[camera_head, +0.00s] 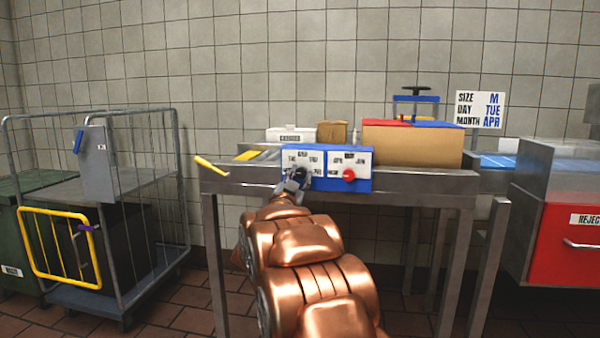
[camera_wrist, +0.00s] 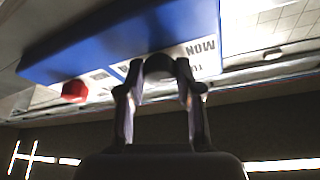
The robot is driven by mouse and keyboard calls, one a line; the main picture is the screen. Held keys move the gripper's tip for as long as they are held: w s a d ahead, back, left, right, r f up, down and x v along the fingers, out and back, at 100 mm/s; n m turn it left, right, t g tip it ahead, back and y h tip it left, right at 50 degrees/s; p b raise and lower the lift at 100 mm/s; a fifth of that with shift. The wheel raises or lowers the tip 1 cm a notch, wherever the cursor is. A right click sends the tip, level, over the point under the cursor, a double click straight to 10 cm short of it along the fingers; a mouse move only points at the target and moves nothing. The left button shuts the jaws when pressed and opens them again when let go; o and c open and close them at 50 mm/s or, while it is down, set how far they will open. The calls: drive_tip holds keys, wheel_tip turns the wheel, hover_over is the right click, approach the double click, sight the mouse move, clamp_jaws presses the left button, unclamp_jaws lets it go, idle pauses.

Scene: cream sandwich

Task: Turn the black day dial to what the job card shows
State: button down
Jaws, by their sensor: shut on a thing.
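The job card (camera_head: 480,109) on the wall reads SIZE M, DAY TUE, MONTH APR. The blue box (camera_head: 327,183) on the bench has two white dial faces, the day face on the left and a month face with a red dial (camera_head: 349,175) on the right. My gripper (camera_head: 299,181) is at the left face, shut on the black day dial (camera_wrist: 159,66), which sits between the fingertips in the wrist view. MON and part of TUE show upside down beside it there. The black dial's pointer is hidden, so its setting cannot be told.
A cardboard box (camera_head: 412,148) stands on the metal bench to the right, near a red reject bin (camera_head: 566,245). A yellow handle (camera_head: 211,165) sticks out at the bench's left end. A wire cage trolley (camera_head: 112,225) stands at left.

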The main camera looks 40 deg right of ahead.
drive_tip(key=m+g+p, duration=0.1)
drive_tip(key=m, duration=0.1)
drive_tip(key=m+g+p, duration=0.1)
drive_tip(key=m+p, duration=0.1)
drive_tip(key=m, duration=0.1)
drive_tip(key=shift+w+a+r+m+g, duration=0.1)
drive_tip(key=shift+w+r+m+g, duration=0.05)
drive_tip(key=shift+m+g, duration=0.15)
drive_tip(key=shift+m+g+p, duration=0.55)
drive_tip(key=shift+m+g, duration=0.25)
drive_tip(key=shift+m, duration=0.9)
drive_tip(key=c, duration=0.8)
unclamp_jaws()
drive_tip(key=shift+o, duration=0.2)
drive_tip(key=v, duration=1.2)
drive_tip(key=shift+r, duration=0.15)
